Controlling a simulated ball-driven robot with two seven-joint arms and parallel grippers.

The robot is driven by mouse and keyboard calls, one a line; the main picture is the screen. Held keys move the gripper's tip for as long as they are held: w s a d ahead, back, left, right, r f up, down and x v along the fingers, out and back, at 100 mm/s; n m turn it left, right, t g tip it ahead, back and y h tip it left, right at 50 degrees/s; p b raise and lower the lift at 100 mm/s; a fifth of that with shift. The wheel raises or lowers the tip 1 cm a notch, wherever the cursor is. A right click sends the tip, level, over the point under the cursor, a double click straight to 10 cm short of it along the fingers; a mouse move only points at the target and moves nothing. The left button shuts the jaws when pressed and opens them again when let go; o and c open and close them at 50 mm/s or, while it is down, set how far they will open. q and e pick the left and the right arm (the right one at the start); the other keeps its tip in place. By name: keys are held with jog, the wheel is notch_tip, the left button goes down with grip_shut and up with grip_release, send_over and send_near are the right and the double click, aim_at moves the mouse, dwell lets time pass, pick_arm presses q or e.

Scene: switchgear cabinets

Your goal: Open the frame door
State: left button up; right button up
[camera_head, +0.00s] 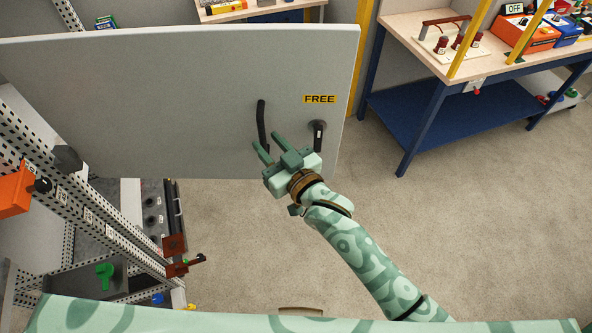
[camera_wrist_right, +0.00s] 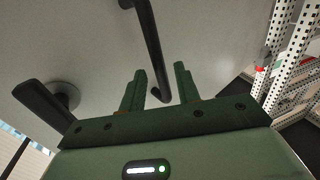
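The frame door is a large flat grey panel (camera_head: 190,100) across the left and middle of the head view. It stands swung out from the perforated cabinet frame (camera_head: 80,205), whose inside shows below it. The door bears a long black bar handle (camera_head: 261,122), a yellow "FREE" label (camera_head: 319,99) and a black lever (camera_head: 318,132) on a round base. My right gripper (camera_head: 268,143) is at the handle's lower end, fingers apart. In the right wrist view the bar handle (camera_wrist_right: 150,45) ends between the open fingertips (camera_wrist_right: 160,77). Contact cannot be told. My left gripper is not in view.
Cabinet parts, including a green knob (camera_head: 104,274) and brown brackets (camera_head: 175,246), lie at lower left. The carpet floor (camera_head: 440,220) is clear between.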

jog(key=b+v, duration=0.1)
jog(key=v, duration=1.2)
jog(key=shift+a, duration=0.15)
jog(key=s+d+f+g+h+b, duration=0.15)
jog(key=d+f, duration=0.25)
jog(key=f, duration=0.9)
jog(key=s+d+f+m+g+h+b, duration=0.1)
jog(key=d+f+g+h+b, duration=0.3)
jog(key=f, duration=0.9)
jog(key=s+d+f+h+b, duration=0.2)
jog(key=d+f, duration=0.3)
jog(key=f, duration=0.7)
jog(key=s+d+f+m+g+h+b, duration=0.1)
jog(key=s+d+f+b, duration=0.3)
jog(key=s+f, duration=0.5)
jog(key=s+d+f+m+g+h+b, duration=0.1)
jog(key=s+d+f+g+b, duration=0.3)
jog(key=s+f, duration=0.6)
jog(key=s+d+f+m+g+h+b, duration=0.1)
jog(key=s+d+f+g+h+b, duration=0.1)
jog(key=s+f+b, duration=0.5)
jog(key=s+d+f, duration=0.1)
jog(key=s+f, duration=0.2)
jog(key=f, duration=0.4)
jog(key=shift+s+d+g, duration=0.15)
jog(key=shift+d+g, duration=0.2)
jog(key=shift+d, duration=0.05)
